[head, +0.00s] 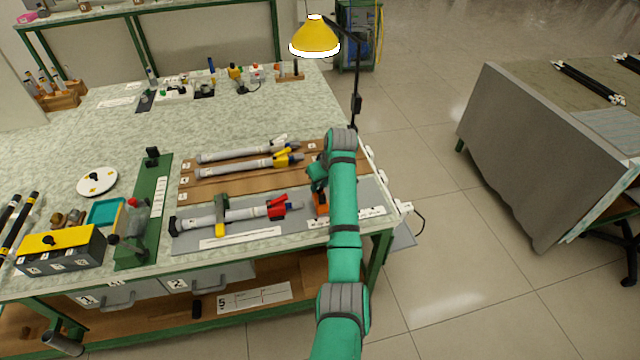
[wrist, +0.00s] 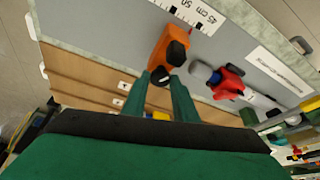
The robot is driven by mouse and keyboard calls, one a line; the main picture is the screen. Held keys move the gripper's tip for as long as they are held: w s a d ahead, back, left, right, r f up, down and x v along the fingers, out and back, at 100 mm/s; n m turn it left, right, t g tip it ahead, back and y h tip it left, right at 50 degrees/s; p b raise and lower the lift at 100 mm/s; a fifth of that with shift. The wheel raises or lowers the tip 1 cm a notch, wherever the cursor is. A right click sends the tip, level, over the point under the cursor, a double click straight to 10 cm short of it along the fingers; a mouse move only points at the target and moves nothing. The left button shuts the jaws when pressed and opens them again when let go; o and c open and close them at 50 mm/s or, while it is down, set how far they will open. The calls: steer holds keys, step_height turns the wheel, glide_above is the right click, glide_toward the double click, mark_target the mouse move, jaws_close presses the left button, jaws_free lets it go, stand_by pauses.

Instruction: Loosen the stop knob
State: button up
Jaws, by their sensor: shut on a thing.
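The orange stop block (head: 321,206) stands on the grey mat (head: 262,232) at the right end of the bench, partly hidden by my arm in the head view. In the wrist view the orange stop (wrist: 164,42) has dark parts on its side. The stop knob (wrist: 160,79), black with a white mark, sits between the fingertips. My gripper (wrist: 162,84) is shut on the knob, with one green finger on each side. In the head view my gripper is mostly hidden by the arm.
A grey rod with a red clamp (head: 277,206) lies on the mat left of the stop. A printed scale (wrist: 192,12) runs along the mat edge. More rods (head: 240,153) lie on the brown board behind. A yellow lamp (head: 315,36) stands at the back.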

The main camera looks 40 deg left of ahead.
steer(key=shift+w+r+n+g+y, duration=0.15)
steer(key=shift+n+g, duration=0.35)
steer(key=shift+n, duration=0.75)
steer(key=shift+w+f+n+g+y, duration=0.15)
steer(key=shift+n+g, duration=0.35)
steer(key=shift+n, duration=0.75)
steer(key=shift+r, duration=0.1)
steer(key=o, duration=1.1)
steer(key=shift+c, duration=0.2)
steer(key=shift+d, duration=0.1)
steer(key=v, duration=1)
steer(key=shift+r, duration=0.35)
